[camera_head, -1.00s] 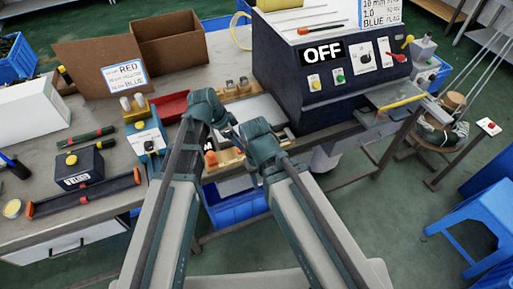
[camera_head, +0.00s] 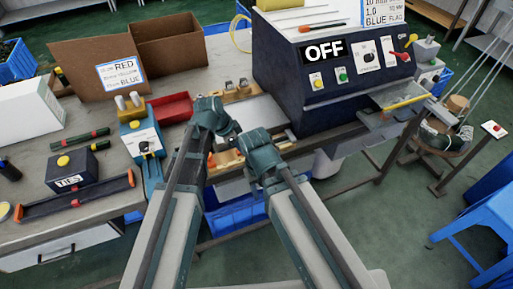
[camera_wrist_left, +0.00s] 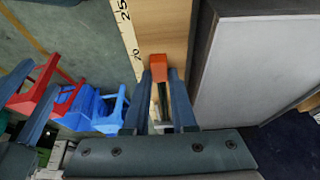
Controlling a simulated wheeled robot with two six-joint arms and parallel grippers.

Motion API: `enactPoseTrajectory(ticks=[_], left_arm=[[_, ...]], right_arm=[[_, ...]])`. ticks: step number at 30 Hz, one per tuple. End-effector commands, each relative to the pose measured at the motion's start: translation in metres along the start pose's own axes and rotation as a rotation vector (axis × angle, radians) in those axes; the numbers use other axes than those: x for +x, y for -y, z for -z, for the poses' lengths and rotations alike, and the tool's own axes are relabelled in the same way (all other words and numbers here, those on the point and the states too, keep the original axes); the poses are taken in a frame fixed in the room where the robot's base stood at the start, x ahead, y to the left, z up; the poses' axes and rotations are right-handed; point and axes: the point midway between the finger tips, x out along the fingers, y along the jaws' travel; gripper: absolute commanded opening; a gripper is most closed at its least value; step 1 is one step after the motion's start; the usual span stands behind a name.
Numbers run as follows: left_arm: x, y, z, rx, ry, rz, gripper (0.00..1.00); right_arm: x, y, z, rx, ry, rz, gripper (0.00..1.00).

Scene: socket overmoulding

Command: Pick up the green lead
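In the left wrist view, the two fingers of my left gripper (camera_wrist_left: 160,82) stand apart. A thin dark green strip (camera_wrist_left: 161,100), perhaps the green lead, shows in the gap between them, below an orange block (camera_wrist_left: 158,67). I cannot tell whether the fingers touch either. In the head view my left gripper (camera_head: 234,132) is over the wooden board in front of the machine; nothing can be made out in its fingers. My right gripper (camera_head: 257,160) is close to its right, its fingers mostly hidden behind the wrist.
A dark machine reading OFF (camera_head: 325,50) stands behind and right of the grippers. A red tray (camera_head: 169,108), a blue device (camera_head: 142,140) and a TIES box (camera_head: 70,167) are left. A long dark trough (camera_head: 75,199) lies at the front edge. A blue bin (camera_head: 235,215) is below.

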Motion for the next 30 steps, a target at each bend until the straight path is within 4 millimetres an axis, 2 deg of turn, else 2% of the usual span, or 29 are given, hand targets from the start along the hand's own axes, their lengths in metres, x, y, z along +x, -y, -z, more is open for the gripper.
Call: enactPoseTrajectory(ticks=[1,3,17,23,30], left_arm=[[0.000,0.000,0.000,0.000,0.000,0.000,0.08],[0.000,0.000,0.000,0.000,0.000,0.000,0.00],[-0.003,0.000,0.001,0.000,0.000,0.000,0.00],[-0.016,0.000,0.006,0.000,0.000,0.000,0.00],[-0.046,0.000,0.019,0.000,0.000,0.000,0.00]], right_arm=[[0.000,0.000,0.000,0.000,0.000,0.000,0.50],[0.000,0.000,0.000,0.000,0.000,0.000,0.50],[-0.003,0.000,0.000,0.000,0.000,0.000,0.50],[-0.017,-0.002,-0.001,0.000,0.000,0.000,0.50],[-0.050,-0.005,-0.003,0.000,0.000,0.000,0.50]])
